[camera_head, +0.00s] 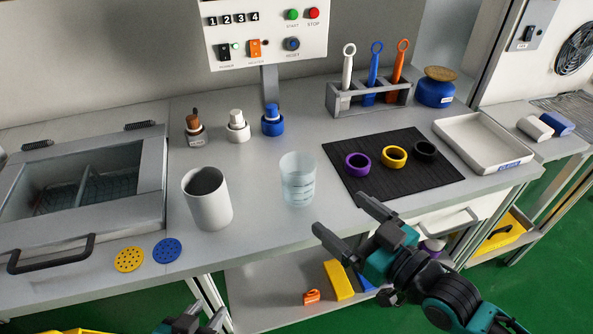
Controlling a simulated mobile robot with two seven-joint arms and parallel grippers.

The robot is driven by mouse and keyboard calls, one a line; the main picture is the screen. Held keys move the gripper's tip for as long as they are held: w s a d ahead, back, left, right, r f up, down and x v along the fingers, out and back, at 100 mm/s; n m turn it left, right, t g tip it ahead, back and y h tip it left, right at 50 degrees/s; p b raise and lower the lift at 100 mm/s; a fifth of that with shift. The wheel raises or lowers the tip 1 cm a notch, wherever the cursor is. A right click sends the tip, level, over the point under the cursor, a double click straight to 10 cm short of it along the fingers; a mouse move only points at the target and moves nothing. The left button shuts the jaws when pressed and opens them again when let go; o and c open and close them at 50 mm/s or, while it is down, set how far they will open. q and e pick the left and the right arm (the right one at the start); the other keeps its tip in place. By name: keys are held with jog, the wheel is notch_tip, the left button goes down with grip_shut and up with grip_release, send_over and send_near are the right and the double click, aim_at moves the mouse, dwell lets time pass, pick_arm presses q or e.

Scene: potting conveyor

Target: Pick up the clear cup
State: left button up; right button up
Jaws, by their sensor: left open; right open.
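The clear cup (298,180) stands upright on the grey bench, near the middle and close to the front edge. It is see-through, with faint markings on its side. My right gripper (337,215) is open and empty, in front of the cup and to its right, apart from it. My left gripper (195,318) shows only in part at the bottom edge, well below and left of the cup, and it is open.
A white cylinder container (208,203) stands left of the cup. A black mat (400,180) with purple, yellow and black rings lies to its right. Several small bottles stand behind. A white tray (484,165) is further right. Yellow and blue discs lie front left.

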aim_at(309, 190)
jog(key=x, duration=1.2)
jog(key=shift+a+f+b, duration=0.1)
jog(key=shift+a+b, duration=0.25)
jog(key=shift+a, duration=0.05)
jog(key=shift+s, duration=0.1)
jog(key=c, duration=1.1)
jog(key=shift+d, duration=0.1)
